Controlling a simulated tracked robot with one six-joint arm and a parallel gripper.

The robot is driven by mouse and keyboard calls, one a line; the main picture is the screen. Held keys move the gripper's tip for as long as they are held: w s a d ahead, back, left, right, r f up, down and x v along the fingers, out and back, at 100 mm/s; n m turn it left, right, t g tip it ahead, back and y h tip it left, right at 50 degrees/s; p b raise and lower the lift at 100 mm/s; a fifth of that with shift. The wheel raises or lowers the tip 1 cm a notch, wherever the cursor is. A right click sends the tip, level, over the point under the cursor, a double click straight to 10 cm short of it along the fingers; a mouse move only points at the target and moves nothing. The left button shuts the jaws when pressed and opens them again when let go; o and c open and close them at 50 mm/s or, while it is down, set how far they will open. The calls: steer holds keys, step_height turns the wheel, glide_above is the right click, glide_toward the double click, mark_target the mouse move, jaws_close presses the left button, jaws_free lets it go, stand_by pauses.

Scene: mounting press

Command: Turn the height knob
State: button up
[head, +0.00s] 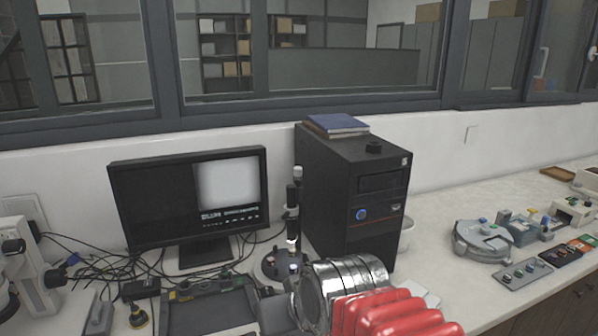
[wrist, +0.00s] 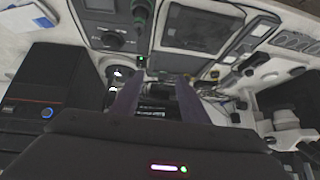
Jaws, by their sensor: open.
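A slim upright stand (head: 292,205) with dark cylindrical parts rises from a round base (head: 270,266) between the monitor and the computer tower. I cannot tell for certain which part is the height knob. In the wrist view a grey panel (wrist: 95,22) carries a dark round knob (wrist: 112,40). My gripper (wrist: 155,95) is open, its two dark fingers apart, with nothing held between them. In the head view my silver and red arm reaches in from the bottom, and the fingertips cannot be made out there.
A black computer tower (head: 340,190) stands close to the stand, with a blue book (head: 335,122) on top. A monitor (head: 140,200) and tangled cables (head: 95,265) are at left. Small devices (head: 482,240) sit on the right counter. Some counter (head: 435,270) between is clear.

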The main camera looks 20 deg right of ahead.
steer(key=w+a+r+t, duration=0.1)
steer(key=w+r+t, duration=0.15)
steer(key=w, duration=0.45)
steer(key=w+a+r+t, duration=0.1)
steer(key=w+r, duration=0.2)
steer(key=w, duration=0.4)
steer(key=m+t+h, duration=0.4)
steer(key=m+h, duration=0.4)
steer(key=h, duration=0.3)
glide_toward(297, 172)
steer(key=v, duration=0.2)
steer(key=shift+a+r+g, duration=0.15)
steer(key=shift+a+g, duration=0.1)
steer(key=x, duration=1.3)
steer(key=shift+w+d, duration=0.3)
steer(key=shift+c, duration=0.6)
